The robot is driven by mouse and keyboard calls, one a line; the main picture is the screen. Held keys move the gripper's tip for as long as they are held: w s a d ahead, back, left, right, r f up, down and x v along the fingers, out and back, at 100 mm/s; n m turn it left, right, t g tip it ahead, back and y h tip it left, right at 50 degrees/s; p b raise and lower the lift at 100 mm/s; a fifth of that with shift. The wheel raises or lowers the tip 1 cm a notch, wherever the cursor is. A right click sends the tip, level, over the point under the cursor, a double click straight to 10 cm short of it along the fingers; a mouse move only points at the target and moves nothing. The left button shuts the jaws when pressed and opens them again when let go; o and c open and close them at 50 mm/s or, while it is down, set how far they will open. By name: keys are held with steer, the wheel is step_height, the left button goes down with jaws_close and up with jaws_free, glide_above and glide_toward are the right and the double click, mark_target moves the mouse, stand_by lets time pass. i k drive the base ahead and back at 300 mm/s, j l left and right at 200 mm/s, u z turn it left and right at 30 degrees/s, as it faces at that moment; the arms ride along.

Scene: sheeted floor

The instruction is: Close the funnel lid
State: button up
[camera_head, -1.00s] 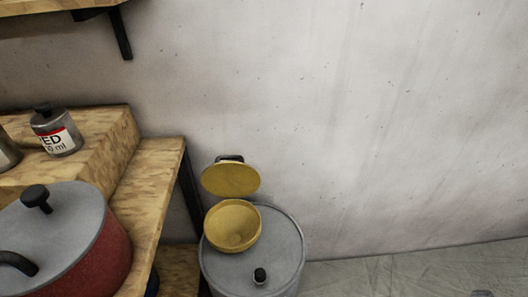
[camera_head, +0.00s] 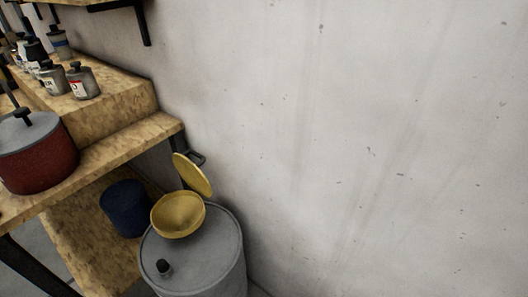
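The yellow funnel (camera_head: 178,214) sits on top of a grey drum (camera_head: 205,257), near the drum's back left edge. Its round yellow lid (camera_head: 192,175) stands open, tilted up behind the funnel's bowl. A dark handle or hinge piece (camera_head: 197,158) shows at the lid's back edge, close to the wall. My gripper is not in view.
A wooden stepped bench (camera_head: 122,150) stands left of the drum, bearing a red pot (camera_head: 38,160) with a grey lid and several small canisters (camera_head: 84,84). A dark blue container (camera_head: 125,208) sits on its lower shelf. A bare wall (camera_head: 370,130) fills the right.

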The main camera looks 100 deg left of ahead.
mark_target(190, 173)
steer(key=i+u, duration=0.2)
steer(key=u, duration=0.3)
steer(key=i+l+u, duration=0.1)
steer(key=u, duration=0.35)
steer(key=i+l+u, duration=0.2)
steer(key=u, duration=0.3)
steer(key=j+u, duration=0.2)
steer(key=u, duration=0.3)
steer(key=j+u, duration=0.2)
steer(key=u, duration=0.25)
steer(key=j, duration=0.3)
steer(key=i, duration=0.05)
